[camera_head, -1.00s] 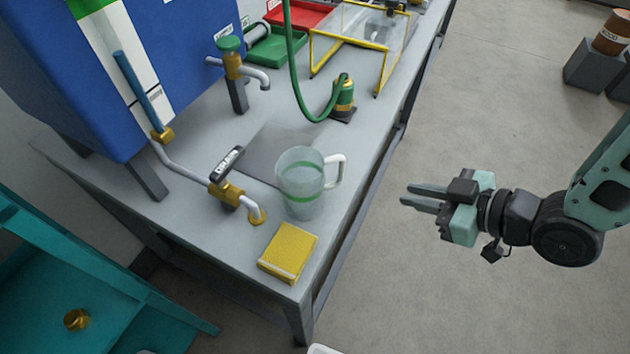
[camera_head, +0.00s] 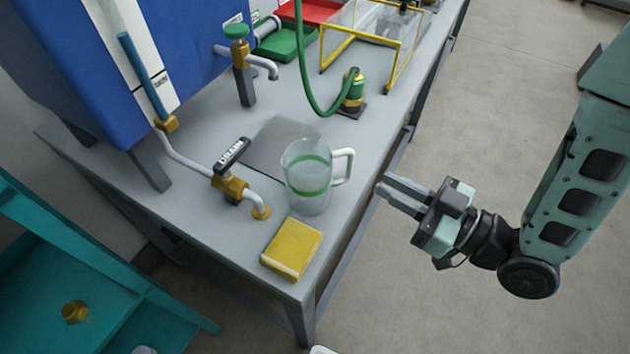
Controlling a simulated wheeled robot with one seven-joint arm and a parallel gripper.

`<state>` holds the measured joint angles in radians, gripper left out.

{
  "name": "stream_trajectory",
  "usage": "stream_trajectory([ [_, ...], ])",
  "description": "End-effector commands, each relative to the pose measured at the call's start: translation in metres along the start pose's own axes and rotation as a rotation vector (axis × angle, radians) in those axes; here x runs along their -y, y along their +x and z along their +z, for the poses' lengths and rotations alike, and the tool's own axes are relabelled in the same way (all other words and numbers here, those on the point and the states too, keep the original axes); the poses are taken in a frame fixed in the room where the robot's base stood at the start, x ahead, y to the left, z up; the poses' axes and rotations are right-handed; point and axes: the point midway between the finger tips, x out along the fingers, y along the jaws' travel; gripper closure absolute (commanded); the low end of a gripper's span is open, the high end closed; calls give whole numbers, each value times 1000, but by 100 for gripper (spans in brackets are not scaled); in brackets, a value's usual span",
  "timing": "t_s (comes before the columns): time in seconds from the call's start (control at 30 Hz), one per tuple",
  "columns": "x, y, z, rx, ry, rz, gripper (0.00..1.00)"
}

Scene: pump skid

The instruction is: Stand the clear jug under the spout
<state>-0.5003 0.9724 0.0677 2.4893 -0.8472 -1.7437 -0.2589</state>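The clear jug (camera_head: 308,178) stands upright on the grey bench, with a green band around it and a white handle on its right side. One spout, on the green-handled tap (camera_head: 262,66), sits at the back left of the bench. Another, on the tap with the black DRAIN lever (camera_head: 238,178), bends down just left of the jug, which stands beside it. My gripper (camera_head: 384,189) is off the bench's right edge, to the right of the jug, pointing left towards it. Its fingers look close together and hold nothing; the gap between them is unclear.
A yellow block (camera_head: 292,248) lies at the bench's near corner, in front of the jug. A green hose runs to a green and brass fitting (camera_head: 353,90) behind it. A yellow-framed clear guard (camera_head: 372,45) and green tray (camera_head: 287,42) stand farther back. Floor at right is clear.

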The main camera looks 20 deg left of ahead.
Motion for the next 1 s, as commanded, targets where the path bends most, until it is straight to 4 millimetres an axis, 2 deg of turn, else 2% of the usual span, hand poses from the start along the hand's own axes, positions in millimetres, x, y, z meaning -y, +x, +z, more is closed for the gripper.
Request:
stream_trajectory([
  [0.1, 1, 24, -5, -2, -1, -4, 85],
  [0.2, 1, 39, -4, -2, 0, -2, 85],
  [0.47, 0, 57, -5, -1, 0, -2, 85],
  [0.7, 1, 91, -9, -1, -1, -2, 85],
  [0.83, 0, 101, -7, 0, 0, -1, 85],
  [1.0, 0, 102, -6, 1, 1, 0, 85],
])
